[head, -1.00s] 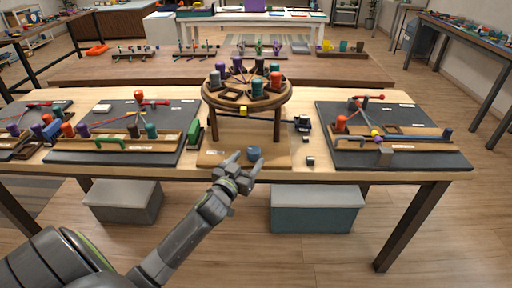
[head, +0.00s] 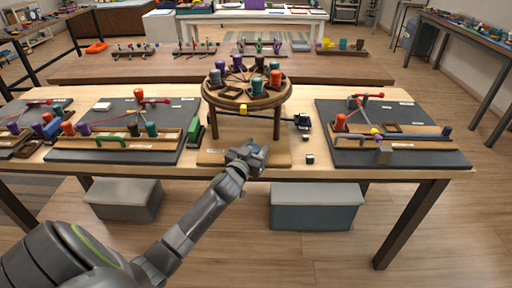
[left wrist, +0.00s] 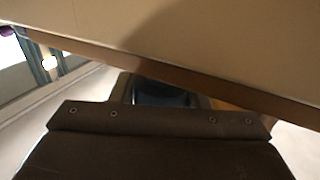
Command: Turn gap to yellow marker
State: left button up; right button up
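A round wooden braiding stand (head: 213,97) stands at the middle of the table, with purple, orange, teal and dark spools around its top. A yellow block (head: 243,107) sits under the front rim; the front-left part of the top above it has a stretch without a spool, with a dark wooden square frame. My left gripper (head: 250,154) is over the wooden base board in front of the stand, where it hides the blue knob. In the left wrist view a dark blue thing (left wrist: 160,95) shows just past the gripper body; the finger opening is unclear. My right gripper is out of view.
Dark boards with cords and spools lie left (head: 125,150) and right (head: 440,155) of the stand. Grey bins (head: 315,205) stand under the table.

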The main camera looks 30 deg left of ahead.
pick_arm(q)
jog(key=c, duration=0.4)
jog(key=shift+f+b, duration=0.1)
jog(key=shift+b, duration=0.2)
jog(key=shift+c, duration=0.4)
jog(key=n+y+b, duration=0.1)
jog(key=b, duration=0.2)
jog(key=shift+f+y, duration=0.2)
jog(key=shift+y, duration=0.2)
jog(key=shift+a+n+g+y+b, duration=0.1)
jog(key=shift+n+g+y+b, duration=0.45)
jog(key=shift+b, duration=0.7)
jog(key=shift+n+y+b, duration=0.45)
jog(key=shift+y, duration=0.3)
jog(key=shift+s+a+r+n+g+y+b, duration=0.1)
jog(key=shift+a+r+n+g+y+b, duration=0.1)
jog(key=shift+n+g+y+b, duration=0.4)
jog(key=shift+r+n+y, duration=0.1)
jog(key=shift+n+y, duration=0.2)
jog(key=shift+y, duration=0.4)
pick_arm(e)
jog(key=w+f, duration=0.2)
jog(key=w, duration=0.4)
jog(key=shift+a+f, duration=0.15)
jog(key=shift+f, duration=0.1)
pick_arm(q)
jog(key=o, duration=1)
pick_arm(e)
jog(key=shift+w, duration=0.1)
